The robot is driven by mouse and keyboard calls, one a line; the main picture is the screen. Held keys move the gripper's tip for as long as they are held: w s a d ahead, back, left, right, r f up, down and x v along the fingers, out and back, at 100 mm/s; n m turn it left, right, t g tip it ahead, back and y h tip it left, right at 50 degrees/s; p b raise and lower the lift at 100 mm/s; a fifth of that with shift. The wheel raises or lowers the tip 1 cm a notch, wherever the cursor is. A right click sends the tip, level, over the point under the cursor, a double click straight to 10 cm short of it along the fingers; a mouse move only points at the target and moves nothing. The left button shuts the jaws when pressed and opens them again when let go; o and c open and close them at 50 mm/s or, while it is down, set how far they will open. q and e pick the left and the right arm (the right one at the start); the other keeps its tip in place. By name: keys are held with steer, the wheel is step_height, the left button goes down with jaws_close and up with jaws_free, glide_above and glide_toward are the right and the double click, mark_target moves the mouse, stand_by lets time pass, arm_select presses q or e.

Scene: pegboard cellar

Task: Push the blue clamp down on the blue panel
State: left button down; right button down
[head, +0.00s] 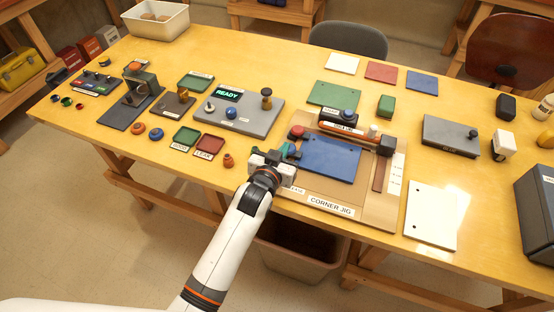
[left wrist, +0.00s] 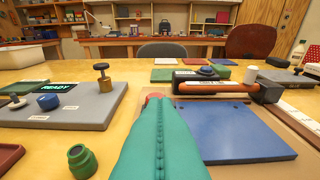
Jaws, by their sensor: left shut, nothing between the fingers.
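The blue panel (head: 331,158) lies flat in the corner jig (head: 360,217), and it also shows in the left wrist view (left wrist: 230,132). The blue clamp, a dark block with a blue knob (head: 348,115), stands behind the panel's far edge; its knob also shows in the left wrist view (left wrist: 207,71). I cannot tell whether it is pressed down. My left gripper (head: 289,151) is shut and empty, its teal fingers at the panel's left edge, beside a red knob (head: 297,131). The fingers partly hide this red knob in the left wrist view. My right gripper is out of view.
An orange-and-black bar (head: 345,130) runs along the panel's far side. A grey station with a READY display (head: 228,95) stands left of the jig. A white plate (head: 431,214) lies to the right. Bare table shows left of my gripper.

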arm_select(q)
steer(key=v, duration=0.5)
steer(key=shift+s+a+b, duration=0.15)
steer(key=shift+b, duration=0.15)
stand_by(0.4)
